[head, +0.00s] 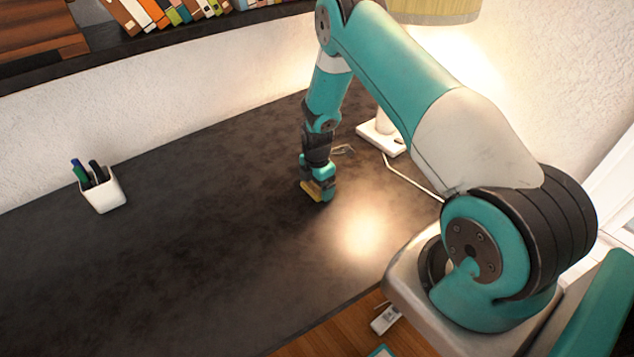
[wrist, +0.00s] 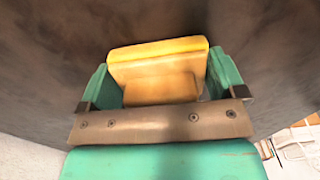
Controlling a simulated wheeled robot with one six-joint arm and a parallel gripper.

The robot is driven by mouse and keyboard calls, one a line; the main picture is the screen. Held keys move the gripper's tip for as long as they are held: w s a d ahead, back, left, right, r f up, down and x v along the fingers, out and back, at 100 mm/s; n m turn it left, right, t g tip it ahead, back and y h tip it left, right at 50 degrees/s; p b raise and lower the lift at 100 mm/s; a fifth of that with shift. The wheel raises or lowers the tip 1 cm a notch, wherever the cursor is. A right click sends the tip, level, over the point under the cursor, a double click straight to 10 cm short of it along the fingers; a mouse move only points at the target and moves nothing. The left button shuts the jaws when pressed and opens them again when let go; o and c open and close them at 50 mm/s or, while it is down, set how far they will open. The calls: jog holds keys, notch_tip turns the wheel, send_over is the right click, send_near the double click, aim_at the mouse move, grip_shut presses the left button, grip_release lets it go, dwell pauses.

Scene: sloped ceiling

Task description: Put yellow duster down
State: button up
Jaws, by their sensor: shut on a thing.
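The yellow duster (head: 312,191) is in my gripper (head: 318,193), low over the dark desk (head: 200,220) in the head view. In the wrist view the duster (wrist: 158,70) is a yellow block with a brighter yellow far edge. It sits between the two teal fingers of my gripper (wrist: 160,80), which are shut on its sides. The dark desk surface lies behind it. I cannot tell whether the duster touches the desk.
A white pen cup (head: 103,193) with several pens stands at the left. A lamp with a white base (head: 383,137) and cord stands behind my gripper. A bookshelf (head: 130,45) runs above the desk. The desk's middle and front are clear.

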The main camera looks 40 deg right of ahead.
jog(key=shift+f, duration=0.15)
jog(key=o, duration=0.7)
notch_tip(320, 180, up, 12)
jog(key=b, duration=0.3)
jog(key=shift+a, duration=0.1)
jog(key=s+a+r+m+y, duration=0.2)
jog(key=s+a+r+m, duration=0.2)
jog(key=s+a+r, duration=0.45)
jog(key=s+a+r+m+y, duration=0.1)
jog(key=s+a+r+m, duration=0.2)
jog(key=s+a+r, duration=0.55)
jog(key=s+a+r+m, duration=0.1)
jog(key=s+a+r, duration=0.1)
jog(key=s, duration=0.1)
jog(key=s+a+r+m, duration=0.2)
jog(key=s, duration=0.2)
jog(key=s+a+r+m+y, duration=0.1)
jog(key=s+a+r, duration=0.2)
jog(key=s, duration=0.1)
jog(key=shift+s, duration=0.1)
